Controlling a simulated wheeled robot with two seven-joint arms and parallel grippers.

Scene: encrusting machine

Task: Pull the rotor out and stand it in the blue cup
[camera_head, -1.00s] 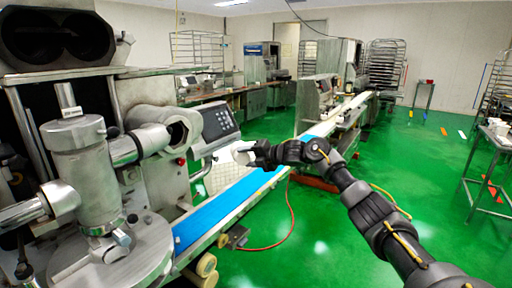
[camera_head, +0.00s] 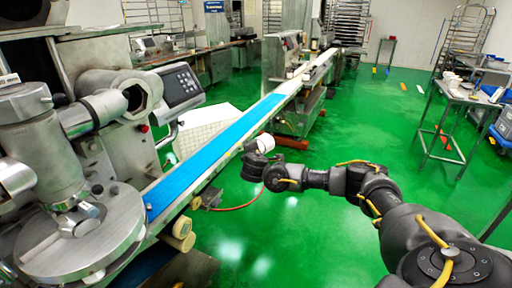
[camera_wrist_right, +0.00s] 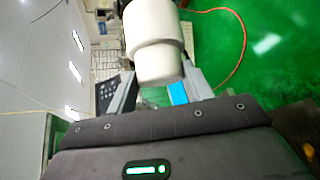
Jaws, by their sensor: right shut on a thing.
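The rotor (camera_head: 265,142) is a pale, stepped cylinder held by my right gripper (camera_head: 258,149) over the green floor, to the right of the blue conveyor belt. In the right wrist view the rotor (camera_wrist_right: 155,45) fills the upper middle, between the grey fingers of my right gripper (camera_wrist_right: 158,88), which is shut on it. The open round housing (camera_head: 138,95) of the machine stands to the left, apart from the rotor. I cannot make out the blue cup in either view. My left gripper is not in view.
The blue conveyor belt (camera_head: 215,150) runs from the machine to the back. A metal table (camera_head: 455,97) with small pale items stands at the right, beside blue crates (camera_head: 505,122). Open green floor lies between belt and table. A red hose lies near the belt.

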